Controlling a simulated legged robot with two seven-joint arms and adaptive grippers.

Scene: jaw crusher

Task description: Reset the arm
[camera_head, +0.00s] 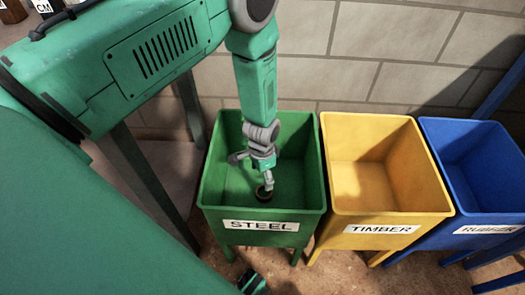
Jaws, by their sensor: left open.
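My left arm reaches down from the top of the head view. My left gripper (263,180) is low over the open green bin labelled STEEL (262,226), within its walls as seen from above. The jaws are small and partly hidden by the wrist, and they are open. A small round dark object (264,193) shows at the fingertips, inside the bin. I cannot tell whether it touches the fingers or lies on the bin floor.
A yellow TIMBER bin (379,219) stands right of the green one, then a blue bin (481,219) with a label that is hard to read. A large green machine (150,65) fills the left. A block wall (400,45) rises behind the bins.

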